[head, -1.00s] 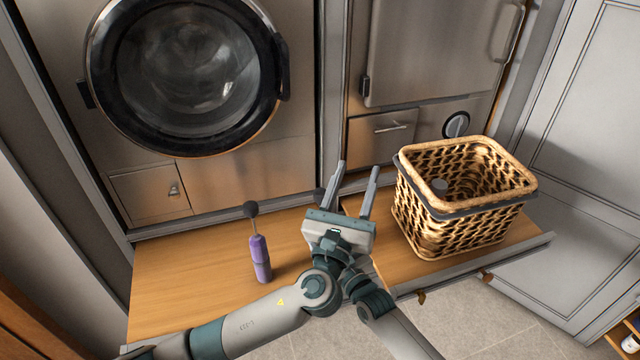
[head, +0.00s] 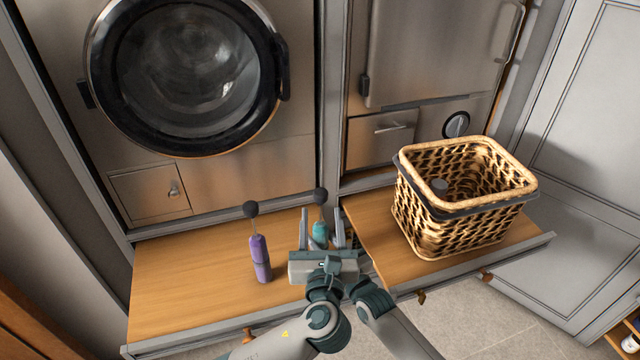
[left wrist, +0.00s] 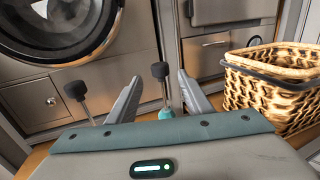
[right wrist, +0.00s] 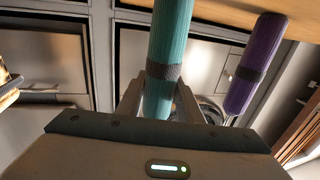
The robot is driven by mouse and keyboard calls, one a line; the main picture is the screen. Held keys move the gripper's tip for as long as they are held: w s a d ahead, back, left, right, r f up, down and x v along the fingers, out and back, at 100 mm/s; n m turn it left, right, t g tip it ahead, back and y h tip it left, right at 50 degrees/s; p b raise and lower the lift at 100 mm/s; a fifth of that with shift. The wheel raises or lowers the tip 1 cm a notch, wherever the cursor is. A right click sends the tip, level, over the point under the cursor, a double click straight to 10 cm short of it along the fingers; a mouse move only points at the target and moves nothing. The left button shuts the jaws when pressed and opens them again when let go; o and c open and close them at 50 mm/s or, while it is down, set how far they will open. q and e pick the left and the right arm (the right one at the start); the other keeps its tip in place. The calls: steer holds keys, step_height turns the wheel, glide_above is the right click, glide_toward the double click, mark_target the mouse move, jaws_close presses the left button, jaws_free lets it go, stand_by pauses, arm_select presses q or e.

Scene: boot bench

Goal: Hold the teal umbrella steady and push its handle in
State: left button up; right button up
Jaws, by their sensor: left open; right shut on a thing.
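The teal umbrella (head: 320,232) stands on the wooden bench, its dark shaft and round black knob handle (head: 320,196) sticking up from the top. My left gripper (head: 320,212) is open, its fingers spread either side of the umbrella's upper end. In the left wrist view the knob (left wrist: 160,70) and the teal top (left wrist: 166,113) show between the open fingers (left wrist: 158,80), apart from both. My right gripper (right wrist: 168,92) is shut on the teal umbrella (right wrist: 170,40) near its dark band. In the head view the right gripper is hidden behind the left one.
A purple umbrella (head: 260,258) with its knob raised stands just left on the bench (head: 190,270). A wicker basket (head: 410,222) stands to the right, a grey knob inside it. The washer (head: 185,75) is behind. The bench's left part is clear.

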arm_select(q)
steer(key=w, duration=1.1)
steer(key=shift+w+a, duration=0.15)
steer(key=shift+w, duration=0.25)
